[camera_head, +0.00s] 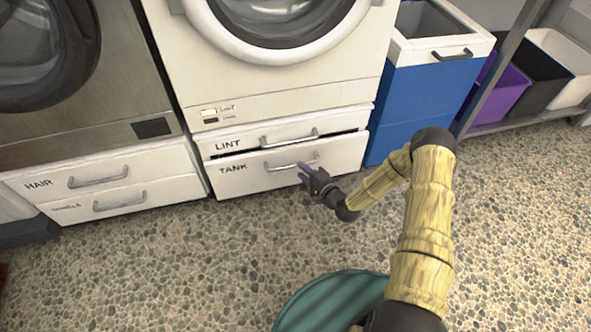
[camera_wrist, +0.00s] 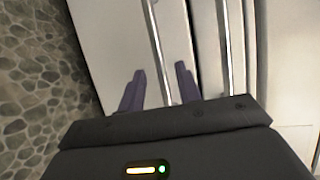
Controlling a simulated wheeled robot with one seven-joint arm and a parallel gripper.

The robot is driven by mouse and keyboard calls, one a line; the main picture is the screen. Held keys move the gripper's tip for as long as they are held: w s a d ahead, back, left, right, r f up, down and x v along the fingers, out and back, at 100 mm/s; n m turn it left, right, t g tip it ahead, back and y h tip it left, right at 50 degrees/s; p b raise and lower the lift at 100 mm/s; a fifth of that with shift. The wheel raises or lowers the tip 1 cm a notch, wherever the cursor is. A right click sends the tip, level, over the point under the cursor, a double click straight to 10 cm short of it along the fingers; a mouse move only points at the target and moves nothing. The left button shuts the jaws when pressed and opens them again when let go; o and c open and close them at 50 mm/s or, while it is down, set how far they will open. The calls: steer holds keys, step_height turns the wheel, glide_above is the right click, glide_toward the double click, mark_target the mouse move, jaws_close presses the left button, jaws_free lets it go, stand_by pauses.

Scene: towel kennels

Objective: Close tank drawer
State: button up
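The tank drawer (camera_head: 240,178) is the lower white drawer under the middle machine, marked TANK. It stands slightly out, with a dark gap along its top edge. Its front also shows in the wrist view (camera_wrist: 115,40). Its metal handle (camera_wrist: 155,45) runs lengthwise there, in line with the space between my two purple fingers. My gripper (camera_head: 303,171) is at the right part of this handle in the head view. In the wrist view my gripper (camera_wrist: 160,70) has its fingers apart. I cannot tell whether they touch the handle.
The lint drawer (camera_head: 261,142) with its handle (camera_wrist: 224,45) sits just above. Hair (camera_head: 80,188) and lower (camera_head: 150,200) drawers are at left.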

mark_target(295, 166)
steer(key=b+x, duration=0.2)
steer(key=x, duration=0.2)
steer(key=shift+w+a, duration=0.25)
steer(key=shift+w, duration=0.1)
steer(key=shift+c, duration=0.4)
jaws_close()
